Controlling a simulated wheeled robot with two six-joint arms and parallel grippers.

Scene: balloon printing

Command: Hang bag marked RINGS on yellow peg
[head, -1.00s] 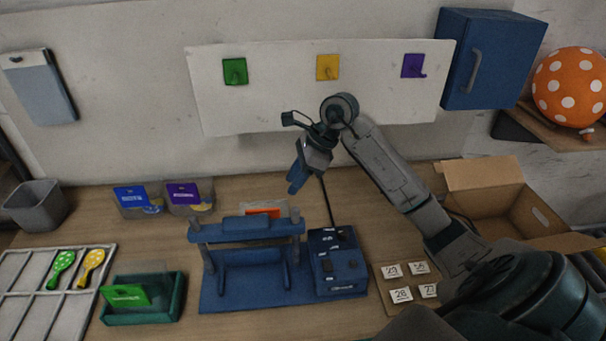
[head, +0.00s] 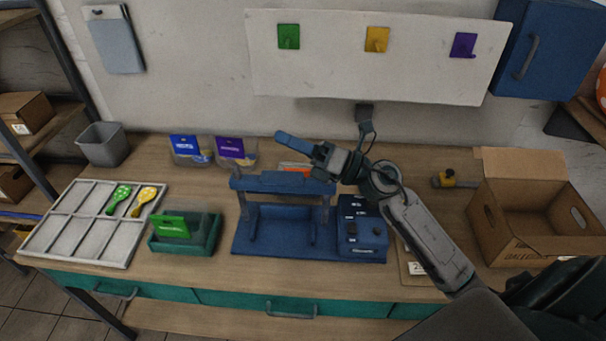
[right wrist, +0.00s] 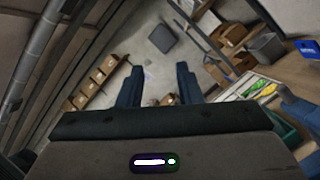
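The yellow peg (head: 377,40) is on the white wall board, between a green peg (head: 288,37) and a purple peg (head: 464,45). It is bare. Clear bags with blue (head: 184,147), purple (head: 230,147) and orange (head: 293,166) cards stand at the back of the table. A green-card bag (head: 171,227) is in a green tray. The print is too small to tell which says RINGS. My right gripper (head: 283,137) points left above the blue machine, near the purple-card bag. In the right wrist view its fingers (right wrist: 159,75) are apart and empty. My left gripper is out of view.
The blue machine (head: 260,243) stands mid-table, with the orange-card bag partly hidden behind it. A white divided tray (head: 66,219) holds green and yellow paddles. An open cardboard box (head: 520,240) is at right. A grey bin (head: 104,146) stands back left.

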